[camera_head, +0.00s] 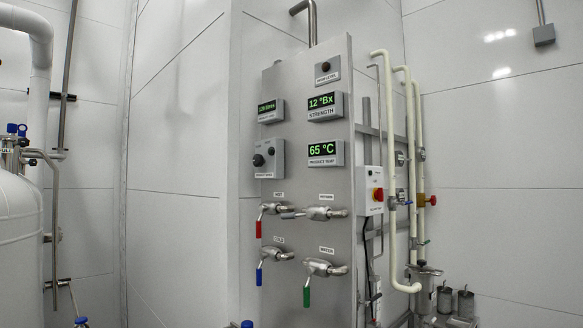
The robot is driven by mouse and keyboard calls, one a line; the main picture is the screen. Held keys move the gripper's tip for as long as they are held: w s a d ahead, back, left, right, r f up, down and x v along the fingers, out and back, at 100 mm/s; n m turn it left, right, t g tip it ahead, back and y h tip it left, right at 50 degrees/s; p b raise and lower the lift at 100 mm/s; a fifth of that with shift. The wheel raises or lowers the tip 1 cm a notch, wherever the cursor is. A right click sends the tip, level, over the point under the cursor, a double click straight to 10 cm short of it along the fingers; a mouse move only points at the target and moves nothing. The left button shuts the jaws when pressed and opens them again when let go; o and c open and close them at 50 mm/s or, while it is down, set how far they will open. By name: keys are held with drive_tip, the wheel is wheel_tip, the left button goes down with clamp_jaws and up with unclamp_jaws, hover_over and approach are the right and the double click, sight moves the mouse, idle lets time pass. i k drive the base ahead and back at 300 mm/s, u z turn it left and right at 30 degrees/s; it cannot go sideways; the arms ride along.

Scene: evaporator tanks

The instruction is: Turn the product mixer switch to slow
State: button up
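A grey control box (269,158) is on the left side of the steel panel (330,240), below a small green display. It carries a larger black rotary knob (258,160) at the left and a smaller dark knob (271,151) at the right. The label under this box is too small to read for sure, so I cannot confirm that it is the product mixer switch. The knob's pointer setting is also too small to tell. My gripper is not in view, and nothing touches the panel's controls.
Displays read "12 °Bx" (322,101) and "65 °C" (322,149). Lever valves with red (258,228), blue (259,276) and green (307,296) handles stick out below. A white tank (18,235) stands far left.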

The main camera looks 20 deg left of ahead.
sight(257, 160)
drive_tip(key=k, duration=1.05)
drive_tip(key=u, duration=0.95)
drive_tip(key=i, duration=1)
drive_tip(key=z, duration=0.05)
